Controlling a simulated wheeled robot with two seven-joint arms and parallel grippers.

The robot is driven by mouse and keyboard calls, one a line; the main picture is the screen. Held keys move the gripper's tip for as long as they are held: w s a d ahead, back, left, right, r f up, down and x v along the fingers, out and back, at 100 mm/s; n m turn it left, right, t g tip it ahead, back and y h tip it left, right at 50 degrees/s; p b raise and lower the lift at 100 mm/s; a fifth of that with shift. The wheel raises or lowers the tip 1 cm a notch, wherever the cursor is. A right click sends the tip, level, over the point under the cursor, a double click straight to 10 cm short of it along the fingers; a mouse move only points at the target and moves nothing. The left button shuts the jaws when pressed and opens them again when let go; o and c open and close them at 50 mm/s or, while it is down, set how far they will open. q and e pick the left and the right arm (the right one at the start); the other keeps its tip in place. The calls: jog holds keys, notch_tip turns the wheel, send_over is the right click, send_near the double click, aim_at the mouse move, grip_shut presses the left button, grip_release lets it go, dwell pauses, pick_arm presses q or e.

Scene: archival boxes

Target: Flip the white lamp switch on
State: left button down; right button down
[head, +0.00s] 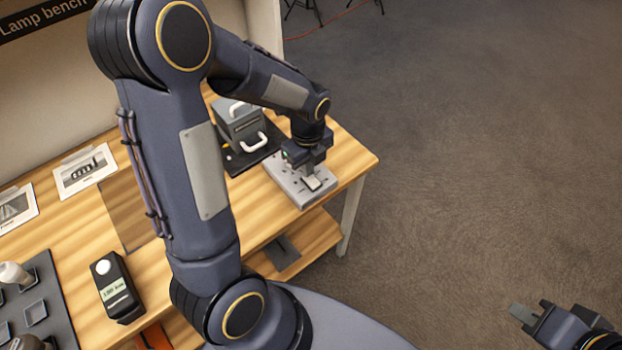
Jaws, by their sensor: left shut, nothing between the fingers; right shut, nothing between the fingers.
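A light grey plate (293,190) with small fittings lies on the bench near its right end. A small pale piece that may be the white lamp switch (313,184) shows on the plate, under my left gripper; whether it is on or off is too small to tell. My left gripper (310,172) points down over the plate, shut and empty, with its fingertips at or just above that pale piece. Contact cannot be told. My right gripper (523,316) is shut and empty at the lower right, over the floor and away from the bench.
A grey box with white handles (240,124) stands on a dark mat behind the plate. A black meter with a white dome (117,289), picture cards (85,171) and a dark tray (62,318) are on the bench's left. My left arm hides mid-bench. Open floor lies right.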

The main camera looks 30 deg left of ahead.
pick_arm(q)
jog(key=shift+f+b, duration=0.5)
jog(key=shift+f, duration=0.15)
notch_tip(320, 180, up, 7)
jog(key=p, duration=0.6)
jog(key=shift+r, duration=0.1)
dwell(0.3)
dwell(0.4)
jog(key=s+d+r+n+t+h, duration=0.2)
jog(key=s+r+n, duration=0.4)
jog(key=n, duration=0.6)
jog(key=s+d+r+n+t+h, duration=0.1)
jog(key=s+d+r+n+t, duration=0.1)
jog(key=s+r+n, duration=0.5)
jog(key=s+n+t, duration=0.1)
jog(key=s+n, duration=0.3)
jog(key=n, duration=0.1)
jog(key=shift+t+h, duration=0.3)
jog(key=shift+h, duration=0.1)
